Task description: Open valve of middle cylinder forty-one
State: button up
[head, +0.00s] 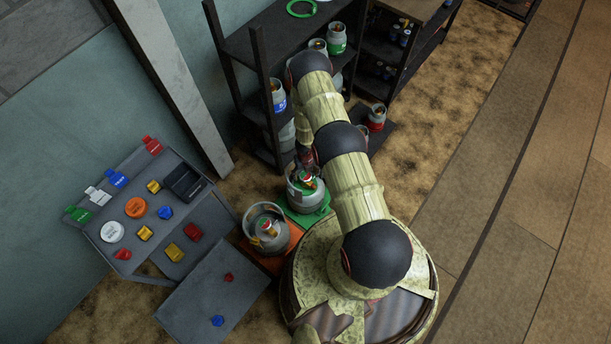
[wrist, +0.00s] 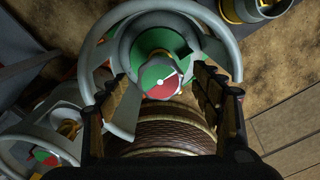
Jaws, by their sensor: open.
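The grey cylinder (head: 303,198) on the green scale (head: 319,214) stands between an orange-scale cylinder and a dark-scale cylinder in the head view. My gripper (head: 306,172) is over its top, partly hidden by my arm. In the wrist view, my open gripper (wrist: 162,88) points at this cylinder's head. Its round grey collar (wrist: 88,62) surrounds a green top and a red, green and white gauge face (wrist: 162,78). The fingers are on either side of the gauge, with nothing visibly gripped. The valve beneath is mostly hidden. I cannot read a number.
Another cylinder (head: 267,228) on the orange scale (head: 291,246) stands close by; its gauge (wrist: 45,157) shows at lower left. A dark shelf (head: 255,52) is behind; a grey table (head: 215,222) with coloured parts is at left.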

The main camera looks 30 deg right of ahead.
jog(key=shift+c, duration=1.3)
jog(key=c, duration=0.9)
